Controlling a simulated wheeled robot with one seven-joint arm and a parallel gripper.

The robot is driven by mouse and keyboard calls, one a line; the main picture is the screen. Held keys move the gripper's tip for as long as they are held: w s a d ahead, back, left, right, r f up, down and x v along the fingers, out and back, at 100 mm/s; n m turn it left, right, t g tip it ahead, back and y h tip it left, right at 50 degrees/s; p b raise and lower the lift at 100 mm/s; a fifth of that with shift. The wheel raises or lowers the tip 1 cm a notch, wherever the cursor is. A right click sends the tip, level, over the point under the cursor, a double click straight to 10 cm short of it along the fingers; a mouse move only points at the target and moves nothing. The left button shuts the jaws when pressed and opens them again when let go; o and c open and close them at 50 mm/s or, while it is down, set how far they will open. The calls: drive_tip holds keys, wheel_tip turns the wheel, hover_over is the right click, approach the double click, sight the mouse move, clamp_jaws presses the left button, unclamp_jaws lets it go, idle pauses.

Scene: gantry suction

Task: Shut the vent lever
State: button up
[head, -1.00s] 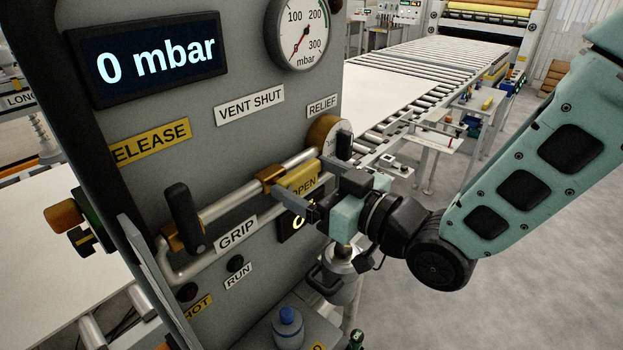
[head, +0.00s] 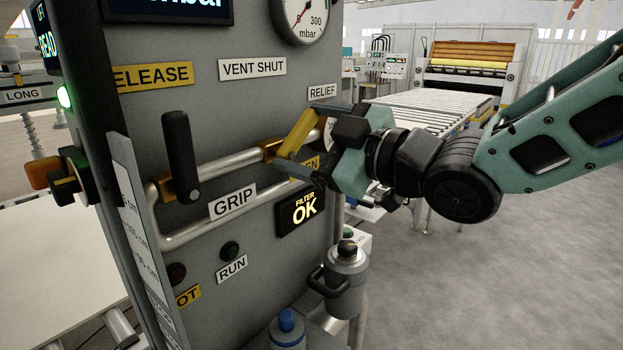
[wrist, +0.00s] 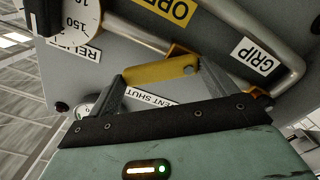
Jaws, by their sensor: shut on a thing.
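The vent lever (head: 301,133) is a flat yellow handle on a brass valve (head: 272,148) in the upper pipe of the grey panel. In the head view it slants up and to the right from the valve. My gripper (head: 304,142) is shut on it, with one finger above and one below. In the wrist view the yellow lever (wrist: 158,73) lies between the two fingers of my gripper (wrist: 162,84). The VENT SHUT label (head: 252,68) is above the lever. The yellow OPEN label (head: 311,168) is below right, partly hidden by my gripper.
A black-handled grip lever (head: 181,150) stands upright at the left on the same pipework. A gauge (head: 307,16) is above, and a RELIEF label (head: 322,92) is close to my gripper. A grey canister (head: 346,280) stands below. Open floor lies at the right.

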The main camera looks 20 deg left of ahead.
drive_tip(key=n+b, duration=0.2)
drive_tip(key=b, duration=0.1)
drive_tip(key=s+n+b, duration=0.1)
drive_tip(key=b, duration=0.1)
drive_tip(key=n+b, duration=0.2)
drive_tip(key=b, duration=0.1)
drive_tip(key=shift+s+a+r+n+b, duration=0.1)
drive_tip(key=shift+s+a+n+b, duration=0.05)
drive_tip(key=shift+a+n+b, duration=0.15)
drive_tip(key=n+b, duration=0.3)
drive_tip(key=s+n+b, duration=0.1)
drive_tip(key=b, duration=0.1)
drive_tip(key=shift+s+a+r+n, duration=0.1)
drive_tip(key=shift+a+r+n, duration=0.1)
drive_tip(key=shift+r+n, duration=0.15)
drive_tip(key=shift+b, duration=0.3)
drive_tip(key=o, duration=1.3)
drive_tip(key=shift+c, duration=0.2)
drive_tip(key=p+v, duration=0.4)
drive_tip(key=v, duration=1.3)
drive_tip(key=shift+d+p, duration=0.2)
drive_tip(key=shift+p, duration=0.2)
